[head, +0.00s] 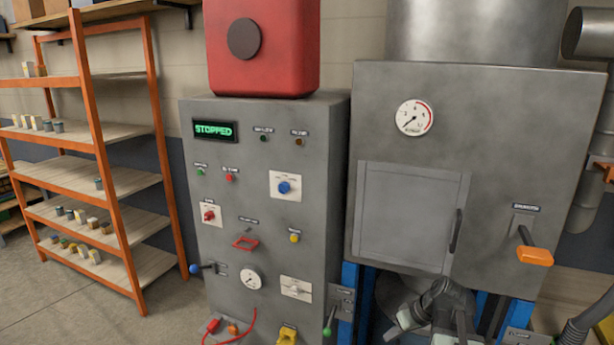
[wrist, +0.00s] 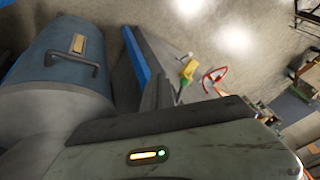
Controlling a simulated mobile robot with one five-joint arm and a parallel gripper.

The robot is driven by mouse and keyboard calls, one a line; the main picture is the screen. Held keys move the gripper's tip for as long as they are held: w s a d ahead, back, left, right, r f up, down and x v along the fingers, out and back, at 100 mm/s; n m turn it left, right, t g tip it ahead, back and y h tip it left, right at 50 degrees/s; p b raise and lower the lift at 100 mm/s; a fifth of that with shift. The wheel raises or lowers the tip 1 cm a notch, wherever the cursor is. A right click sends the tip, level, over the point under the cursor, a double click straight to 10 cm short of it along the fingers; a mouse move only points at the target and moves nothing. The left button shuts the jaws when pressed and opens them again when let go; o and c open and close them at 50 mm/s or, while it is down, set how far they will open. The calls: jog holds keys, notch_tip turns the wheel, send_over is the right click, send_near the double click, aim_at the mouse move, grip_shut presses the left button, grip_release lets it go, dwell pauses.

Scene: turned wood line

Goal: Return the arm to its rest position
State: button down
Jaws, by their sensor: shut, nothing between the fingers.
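My arm shows at the lower right of the head view, folded low in front of the grey cabinet with the square door (head: 412,215). My gripper (head: 408,318) is small and dark there, at the bottom edge. It is shut with nothing in it, and its fingertips are hard to make out. In the wrist view the fingers are not clear.
A grey control panel (head: 245,215) reads STOPPED, with knobs, a red cable and a yellow part low down. An orange lever (head: 535,255) juts out at right. An orange shelf rack (head: 110,200) stands left. A blue drum (wrist: 65,65) is close in the wrist view.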

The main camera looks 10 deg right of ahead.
jog(key=s+a+f+m+g+h, duration=0.1)
jog(key=s+a+g+h, duration=0.1)
jog(key=a, duration=0.6)
jog(key=s+a+f+m+g+h, duration=0.1)
jog(key=s+a+m+h, duration=0.1)
jog(key=a, duration=0.6)
jog(key=shift+s+a+f+g, duration=0.2)
jog(key=shift+s+g, duration=0.2)
jog(key=shift+s, duration=0.35)
